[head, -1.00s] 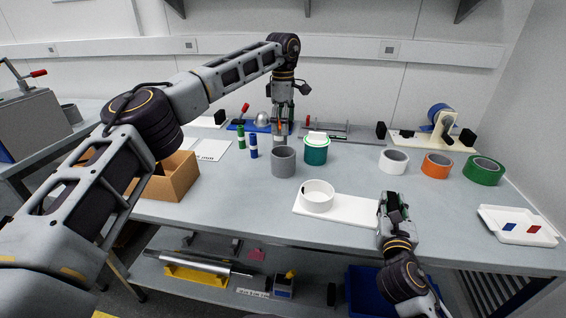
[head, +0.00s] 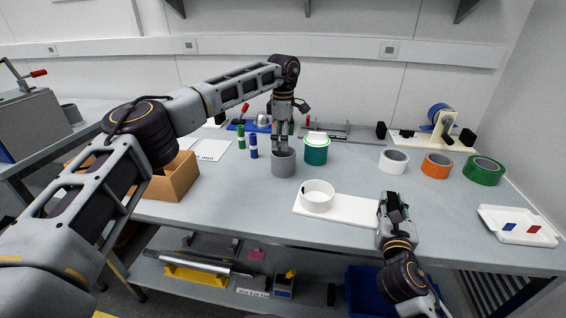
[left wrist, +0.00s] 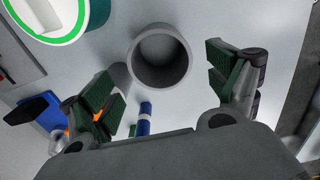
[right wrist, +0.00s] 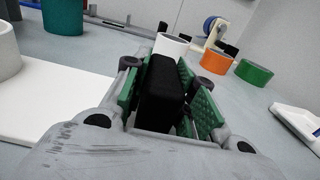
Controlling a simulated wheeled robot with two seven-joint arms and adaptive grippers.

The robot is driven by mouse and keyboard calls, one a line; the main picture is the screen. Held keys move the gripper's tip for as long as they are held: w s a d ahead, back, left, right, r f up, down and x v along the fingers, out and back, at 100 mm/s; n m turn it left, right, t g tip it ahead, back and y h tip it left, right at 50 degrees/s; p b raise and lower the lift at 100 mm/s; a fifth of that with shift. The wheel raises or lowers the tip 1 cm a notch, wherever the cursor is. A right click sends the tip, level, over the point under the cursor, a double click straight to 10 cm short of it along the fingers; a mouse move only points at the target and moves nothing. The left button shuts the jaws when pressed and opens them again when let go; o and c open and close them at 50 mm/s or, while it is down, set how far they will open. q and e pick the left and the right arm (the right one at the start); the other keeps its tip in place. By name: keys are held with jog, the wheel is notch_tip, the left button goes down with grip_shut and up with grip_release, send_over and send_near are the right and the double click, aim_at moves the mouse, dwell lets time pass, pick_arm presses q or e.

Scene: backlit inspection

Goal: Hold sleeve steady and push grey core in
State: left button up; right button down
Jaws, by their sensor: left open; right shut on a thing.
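The grey core (head: 283,163), a hollow cylinder, stands upright on the bench. My left gripper (head: 283,140) is just above it, pointing down and open. In the left wrist view the core's round open top (left wrist: 161,57) shows ahead of the spread fingers, with nothing held. The white sleeve (head: 317,196), a short ring, sits on a white board (head: 345,210) in front of the core, to its right. My right gripper (head: 394,208) is at the board's right end. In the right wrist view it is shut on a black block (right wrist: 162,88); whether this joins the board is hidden.
A teal roll (head: 316,152) stands close to the core's right. Blue (head: 253,147) and green (head: 241,138) small cylinders stand to its left, beyond a cardboard box (head: 175,180). White, orange (head: 436,165) and green rolls line the right, behind a white tray (head: 520,226).

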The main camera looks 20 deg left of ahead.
aim_at(283, 160)
pick_arm(q)
jog(key=shift+f, duration=1.15)
jog(key=shift+f, duration=3.75)
jog(key=c, duration=0.8)
jog(key=shift+c, duration=0.4)
jog(key=shift+r, duration=0.65)
jog(key=c, duration=0.3)
notch_tip(283, 160, up, 17)
